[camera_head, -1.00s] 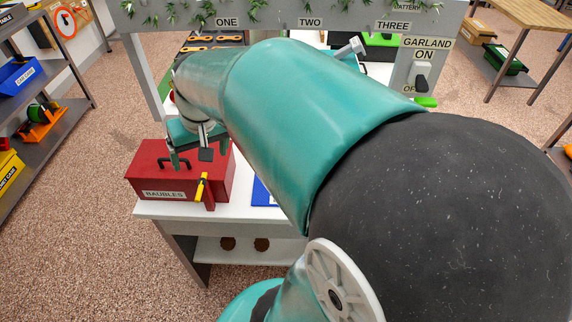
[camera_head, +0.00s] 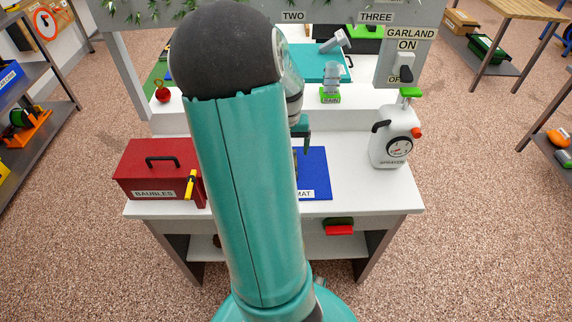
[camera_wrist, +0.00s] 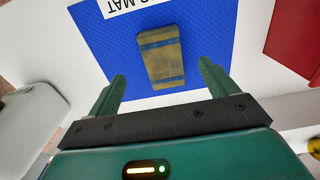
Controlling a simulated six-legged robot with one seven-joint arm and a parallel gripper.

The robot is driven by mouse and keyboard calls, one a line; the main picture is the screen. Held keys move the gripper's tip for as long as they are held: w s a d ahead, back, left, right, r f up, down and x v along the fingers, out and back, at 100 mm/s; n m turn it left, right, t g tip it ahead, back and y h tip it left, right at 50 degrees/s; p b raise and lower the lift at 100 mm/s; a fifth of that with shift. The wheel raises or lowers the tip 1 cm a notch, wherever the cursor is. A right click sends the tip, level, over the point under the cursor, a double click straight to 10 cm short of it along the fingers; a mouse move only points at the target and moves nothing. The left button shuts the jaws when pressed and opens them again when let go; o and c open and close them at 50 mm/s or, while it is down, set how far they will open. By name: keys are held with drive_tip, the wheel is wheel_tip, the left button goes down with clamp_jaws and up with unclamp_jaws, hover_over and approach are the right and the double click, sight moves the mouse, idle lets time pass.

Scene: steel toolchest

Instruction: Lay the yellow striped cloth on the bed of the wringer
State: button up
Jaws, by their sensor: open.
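The yellow striped cloth (camera_wrist: 162,57), a dull yellow piece with blue stripes, lies on the blue mat (camera_wrist: 208,25) in the wrist view. A gripper part also shows in the head view beside the arm. I cannot identify the wringer for certain; a teal flat piece (camera_head: 312,64) with a grey handle is partly hidden at the back.
The red BAUBLES box (camera_head: 150,176) with a yellow-handled latch is left of the mat. A white sprayer (camera_head: 395,142) stands at right. A green-based RAIN item (camera_head: 330,96) and a red bauble (camera_head: 162,93) stand on the raised shelf. The bench's right front (camera_head: 365,190) is clear.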

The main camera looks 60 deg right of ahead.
drive_tip(key=f, duration=0.7)
drive_tip(key=shift+w+d+f, duration=0.25)
drive_tip(key=shift+d+f, duration=0.05)
drive_tip(key=shift+f, duration=0.1)
drive_tip(key=shift+c, duration=0.4)
drive_tip(key=c, duration=1.1)
